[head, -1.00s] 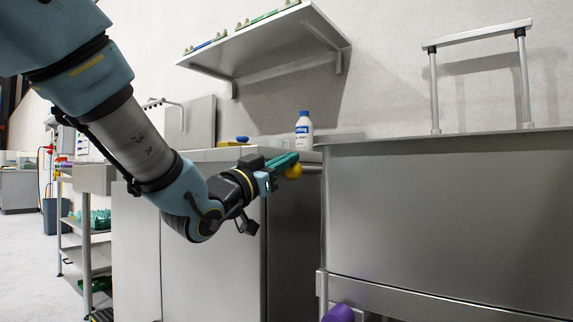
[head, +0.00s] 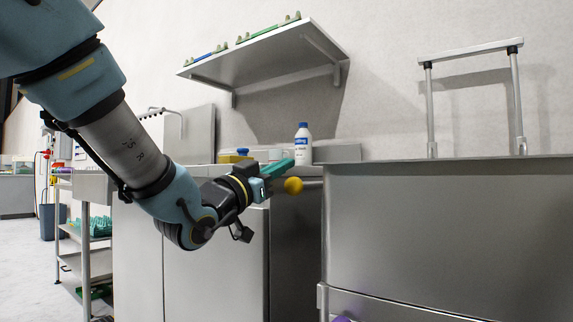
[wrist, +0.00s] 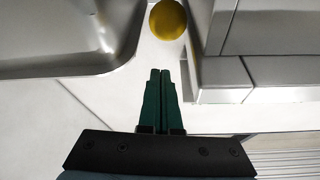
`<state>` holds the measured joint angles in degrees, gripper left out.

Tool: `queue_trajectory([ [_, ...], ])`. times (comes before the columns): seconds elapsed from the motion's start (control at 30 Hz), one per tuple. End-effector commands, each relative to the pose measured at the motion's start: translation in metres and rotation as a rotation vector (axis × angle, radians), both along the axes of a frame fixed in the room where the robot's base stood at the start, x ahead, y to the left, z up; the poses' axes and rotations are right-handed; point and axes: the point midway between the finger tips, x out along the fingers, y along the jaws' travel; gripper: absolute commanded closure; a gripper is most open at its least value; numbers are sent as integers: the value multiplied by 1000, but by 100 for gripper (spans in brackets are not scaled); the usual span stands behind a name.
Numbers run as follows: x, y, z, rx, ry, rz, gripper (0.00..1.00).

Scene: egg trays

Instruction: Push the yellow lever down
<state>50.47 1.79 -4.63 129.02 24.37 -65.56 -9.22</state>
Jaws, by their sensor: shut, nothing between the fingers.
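The yellow lever shows as a round yellow knob (head: 293,185) on a short metal bar, at the gap between the steel cabinet and the large steel unit. In the wrist view the knob (wrist: 168,19) is at the top, just beyond the fingertips. My gripper (head: 290,163) points right in the head view, with its green fingers just above and behind the knob. In the wrist view its fingers (wrist: 160,72) are pressed together with nothing between them. I see a gap between the fingertips and the knob in the wrist view; contact is not visible.
The large steel unit (head: 440,240) with a raised handle frame (head: 470,52) stands right of the lever. A white-and-blue bottle (head: 303,146) and a yellow-and-blue item (head: 236,156) stand on the counter. A shelf (head: 265,55) hangs above. A steel basin (wrist: 60,40) lies left in the wrist view.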

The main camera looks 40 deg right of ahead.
Motion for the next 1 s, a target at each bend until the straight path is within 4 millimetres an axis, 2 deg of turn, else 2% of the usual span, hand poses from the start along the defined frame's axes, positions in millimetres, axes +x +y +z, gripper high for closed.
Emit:
queue_trajectory([
  [0.2, -7, 38, -15, -3, -2, 2, 100],
  [0.4, -11, 59, -25, -5, -2, 2, 100],
  [1.0, -13, 64, -27, -7, -3, 0, 100],
])
